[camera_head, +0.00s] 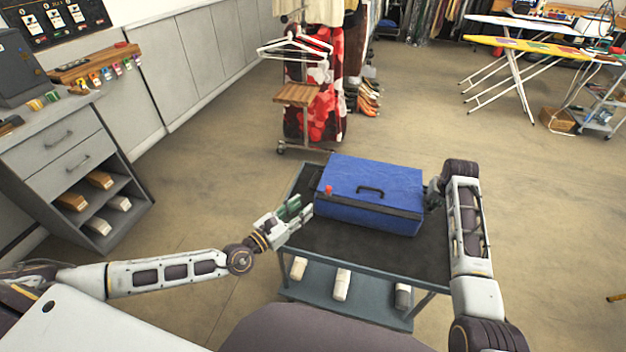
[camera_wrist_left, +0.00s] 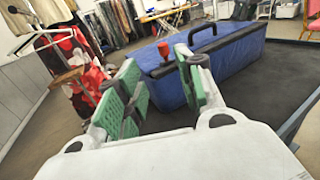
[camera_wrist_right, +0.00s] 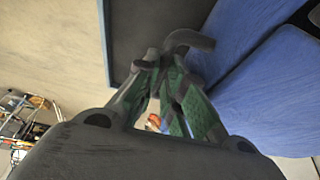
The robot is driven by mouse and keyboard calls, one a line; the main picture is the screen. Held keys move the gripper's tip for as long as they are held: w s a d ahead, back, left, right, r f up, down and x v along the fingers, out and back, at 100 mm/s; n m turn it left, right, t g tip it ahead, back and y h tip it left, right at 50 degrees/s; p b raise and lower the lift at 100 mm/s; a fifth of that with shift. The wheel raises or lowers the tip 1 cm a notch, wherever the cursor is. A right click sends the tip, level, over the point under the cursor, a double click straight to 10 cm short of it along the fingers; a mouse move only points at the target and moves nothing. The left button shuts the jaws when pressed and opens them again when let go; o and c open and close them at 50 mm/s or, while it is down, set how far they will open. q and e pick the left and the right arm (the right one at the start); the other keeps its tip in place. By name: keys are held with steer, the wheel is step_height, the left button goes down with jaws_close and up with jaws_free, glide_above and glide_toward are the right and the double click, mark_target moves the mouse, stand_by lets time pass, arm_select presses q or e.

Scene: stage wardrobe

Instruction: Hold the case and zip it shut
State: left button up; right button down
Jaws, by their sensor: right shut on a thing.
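The blue case (camera_head: 369,183) lies with its lid down on the cart, a dark handle (camera_head: 370,190) on top and a dark band along its front edge. A red zip pull (camera_head: 328,189) sits at its left end; in the left wrist view the pull (camera_wrist_left: 164,49) shows beyond and between the fingertips. My left gripper (camera_head: 300,207) is open and empty, just left of the case and apart from the pull. My right gripper (camera_head: 433,193) is shut on a dark grey end loop (camera_wrist_right: 190,40) at the case's right end. Part of the loop is hidden by the fingers.
The case stands on a dark-topped cart (camera_head: 340,243) with several rolls on its lower shelf. A clothes rack (camera_head: 310,90) stands behind it. A grey drawer cabinet (camera_head: 60,155) is at left, ironing boards (camera_head: 530,48) at far right. The floor right of the cart is clear.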

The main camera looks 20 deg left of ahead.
arm_select(q)
steer(key=shift+w+a+f, duration=0.2)
steer(key=c, duration=0.7)
steer(key=w+a+f+n+g, duration=0.2)
steer(key=a+f+n+g, duration=0.1)
steer(key=shift+a+f, duration=0.1)
steer(key=shift+f, duration=0.05)
jaws_close()
steer(key=shift+w+a+f+n+g, duration=0.15)
steer(key=shift+a+f+n+g, duration=0.05)
steer(key=shift+a+n+g, duration=0.25)
steer(key=shift+w+a+f+n+g, duration=0.15)
steer(key=shift+a+f+n+g, duration=0.05)
steer(key=shift+a+n+g, duration=0.5)
steer(key=shift+n+g, duration=0.05)
steer(key=shift+n, duration=0.2)
steer(key=shift+a+r+n+g+h, duration=0.3)
steer(key=shift+a+n+g+h, duration=0.1)
steer(key=shift+n+g, duration=0.1)
step_height(320, 180, up, 8)
steer(key=s+a+n+g+h, duration=0.1)
steer(key=a+n+g+h, duration=0.1)
steer(key=n+g+h, duration=0.1)
steer(key=shift+s+f+n+h, duration=0.2)
steer(key=shift+s+n+h, duration=0.05)
steer(key=shift+n+h, duration=0.15)
